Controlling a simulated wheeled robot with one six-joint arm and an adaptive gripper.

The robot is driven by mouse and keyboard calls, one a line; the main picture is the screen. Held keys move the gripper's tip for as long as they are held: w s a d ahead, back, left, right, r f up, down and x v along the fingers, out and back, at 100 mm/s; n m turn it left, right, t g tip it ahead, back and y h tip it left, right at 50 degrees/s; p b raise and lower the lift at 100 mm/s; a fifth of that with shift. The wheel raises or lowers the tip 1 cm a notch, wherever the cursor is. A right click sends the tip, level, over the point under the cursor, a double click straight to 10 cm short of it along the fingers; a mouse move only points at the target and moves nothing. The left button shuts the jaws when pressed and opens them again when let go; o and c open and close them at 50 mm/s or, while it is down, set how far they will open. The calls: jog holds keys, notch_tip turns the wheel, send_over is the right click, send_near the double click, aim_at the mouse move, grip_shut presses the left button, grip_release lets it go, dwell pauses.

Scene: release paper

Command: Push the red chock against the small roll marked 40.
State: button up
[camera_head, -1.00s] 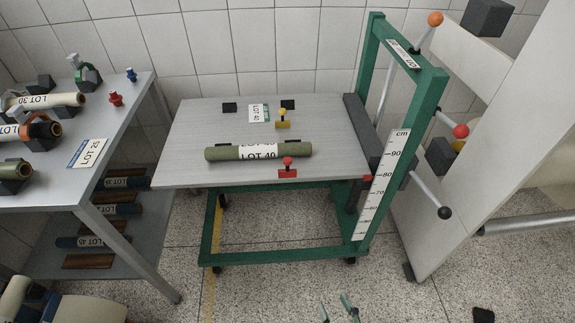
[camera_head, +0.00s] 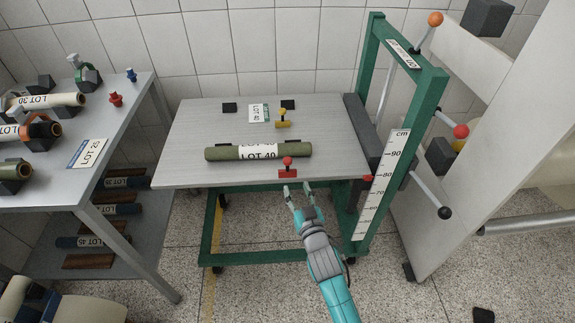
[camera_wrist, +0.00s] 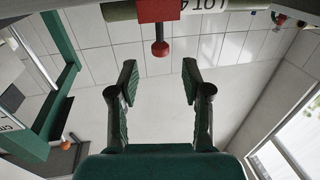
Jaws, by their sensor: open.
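The olive green roll marked LOT 40 (camera_head: 225,154) lies across the grey table top (camera_head: 185,170) of the green cart. The red chock (camera_head: 288,173), with a round red knob on top, stands at the front edge, just in front of the roll's right half. My gripper (camera_head: 297,188) is open and empty, just in front of the chock and the table edge. In the wrist view the red chock (camera_wrist: 158,11) shows at the top, ahead of the space between my open fingers (camera_wrist: 160,80), with part of the roll (camera_wrist: 120,11) behind it.
A yellow chock (camera_head: 283,124) stands behind the roll, near a LOT 40 card (camera_head: 259,113) and two dark blocks. The green upright with a cm scale (camera_head: 385,180) rises at the right. A side table (camera_head: 120,115) with other rolls stands left.

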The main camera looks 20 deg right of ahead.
aim_at(288, 166)
jog(key=w, duration=0.3)
jog(key=w+d, duration=0.1)
jog(key=w, duration=0.7)
jog(key=shift+d, duration=0.15)
jog(key=c, duration=0.9)
jog(key=shift+r, duration=0.1)
grip_shut()
